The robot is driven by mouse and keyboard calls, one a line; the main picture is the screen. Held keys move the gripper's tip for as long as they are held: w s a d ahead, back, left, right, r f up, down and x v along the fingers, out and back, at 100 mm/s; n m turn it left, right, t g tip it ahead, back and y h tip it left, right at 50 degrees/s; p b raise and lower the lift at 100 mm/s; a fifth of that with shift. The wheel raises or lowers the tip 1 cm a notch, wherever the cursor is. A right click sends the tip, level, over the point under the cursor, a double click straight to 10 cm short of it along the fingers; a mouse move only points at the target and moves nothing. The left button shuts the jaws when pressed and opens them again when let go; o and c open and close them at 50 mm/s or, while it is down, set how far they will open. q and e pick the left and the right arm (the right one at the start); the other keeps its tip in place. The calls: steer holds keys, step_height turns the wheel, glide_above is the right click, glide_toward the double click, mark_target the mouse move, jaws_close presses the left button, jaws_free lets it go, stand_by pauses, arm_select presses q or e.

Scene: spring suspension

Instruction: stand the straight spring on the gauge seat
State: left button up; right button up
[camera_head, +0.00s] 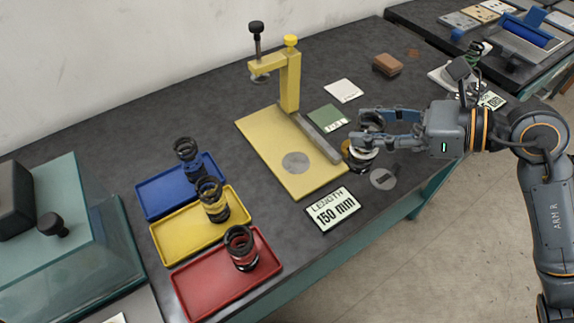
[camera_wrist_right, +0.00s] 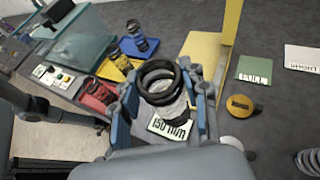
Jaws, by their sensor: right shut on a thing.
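My right gripper (camera_head: 366,130) is shut on a dark coil spring (camera_wrist_right: 158,78), whose rings show between the blue fingers in the wrist view. The fingers hide part of it in the head view. The spring is right of the yellow gauge (camera_head: 289,85), apart from it. The gauge seat is a bare grey disc (camera_head: 295,162) on the yellow base plate (camera_head: 262,132). The gauge's clamp arm stands above the plate's far end. A sign (camera_head: 333,209) in front reads LENGTH 150 mm. My left gripper is not in view.
Blue (camera_head: 150,198), yellow (camera_head: 173,239) and red (camera_head: 195,291) trays each hold a dark spring at the left. A yellow round piece (camera_wrist_right: 241,105) lies near my right gripper. A green card (camera_head: 327,117), white card (camera_head: 343,90) and brown block (camera_head: 387,64) lie behind.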

steer(key=shift+w+a+r+n+b, duration=0.1)
steer(key=shift+a+r+n+b, duration=0.2)
steer(key=shift+a+r+b, duration=0.2)
steer(key=shift+r+g, duration=0.15)
steer(key=shift+g, duration=0.15)
steer(key=shift+w+a, duration=0.2)
steer(key=shift+w, duration=0.1)
arm_select(q)
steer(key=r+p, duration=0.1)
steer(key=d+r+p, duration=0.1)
steer(key=p, duration=0.1)
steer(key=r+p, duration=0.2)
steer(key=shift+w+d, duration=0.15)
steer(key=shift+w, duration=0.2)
arm_select(e)
steer(key=w+a+f, duration=0.8)
steer(key=a+f, duration=0.2)
steer(key=f, duration=0.2)
steer(key=shift+w+a+f, duration=0.15)
steer(key=shift+w+f, duration=0.1)
steer(key=shift+f, duration=0.1)
